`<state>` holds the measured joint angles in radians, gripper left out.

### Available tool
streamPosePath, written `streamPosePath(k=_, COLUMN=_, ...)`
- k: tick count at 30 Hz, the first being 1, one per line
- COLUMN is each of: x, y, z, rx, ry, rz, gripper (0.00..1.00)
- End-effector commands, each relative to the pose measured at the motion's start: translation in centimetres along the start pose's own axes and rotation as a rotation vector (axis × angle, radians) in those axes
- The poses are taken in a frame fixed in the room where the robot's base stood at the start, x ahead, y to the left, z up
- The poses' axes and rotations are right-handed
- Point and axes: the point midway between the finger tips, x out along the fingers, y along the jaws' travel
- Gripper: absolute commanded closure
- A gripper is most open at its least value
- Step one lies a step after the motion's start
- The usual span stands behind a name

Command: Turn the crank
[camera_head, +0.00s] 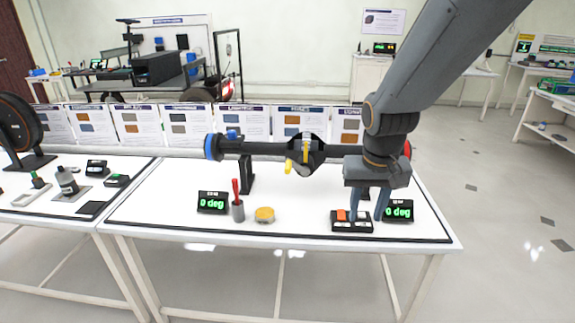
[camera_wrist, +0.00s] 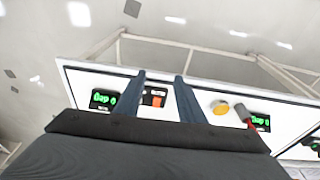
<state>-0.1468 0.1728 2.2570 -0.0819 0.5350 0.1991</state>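A horizontal dark shaft (camera_head: 260,148) runs above the white table. It has a black hub with a yellow crank handle (camera_head: 290,166) near its middle and a blue collar (camera_head: 211,147) at its left. My gripper (camera_head: 367,214) points down in front of the shaft's right part, to the right of the crank and apart from it. It is open, with two blue-grey fingers and nothing held between them. In the wrist view my gripper (camera_wrist: 161,77) has its fingers either side of a black box with an orange switch (camera_wrist: 155,100); whether they touch it is unclear. The crank is not visible there.
The black switch box (camera_head: 352,226) stands on the table (camera_head: 300,225) by two displays reading "0 deg" (camera_head: 212,203) (camera_head: 398,211). Upright panels (camera_head: 240,122) line the back edge.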

Motion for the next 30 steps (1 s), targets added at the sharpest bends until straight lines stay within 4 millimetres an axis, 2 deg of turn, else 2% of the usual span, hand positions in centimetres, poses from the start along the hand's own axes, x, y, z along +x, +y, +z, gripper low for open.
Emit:
streamPosePath(k=1, x=0.0, y=-2.5, z=-3.6, rx=-0.013, ry=0.028, rz=0.000, gripper=0.64)
streamPosePath(k=3, x=-0.5, y=-5.7, z=-7.8, rx=-0.013, ry=0.063, rz=0.002, gripper=0.64)
streamPosePath(k=6, x=-1.3, y=-10.4, z=-12.8, rx=-0.008, ry=0.115, rz=-0.001, gripper=0.64)
streamPosePath(k=10, x=-2.5, y=-15.5, z=-17.2, rx=0.003, ry=0.169, rz=-0.009, gripper=0.64)
streamPosePath(k=12, x=-3.0, y=-17.4, z=-18.6, rx=0.009, ry=0.188, rz=-0.013, gripper=0.64)
streamPosePath(k=15, x=-3.4, y=-19.0, z=-19.7, rx=0.014, ry=0.205, rz=-0.017, gripper=0.64)
streamPosePath(k=19, x=-2.9, y=-19.5, z=-20.2, rx=0.019, ry=0.210, rz=-0.017, gripper=0.64)
streamPosePath(k=30, x=2.2, y=-19.4, z=-21.2, rx=0.019, ry=0.208, rz=-0.016, gripper=0.64)
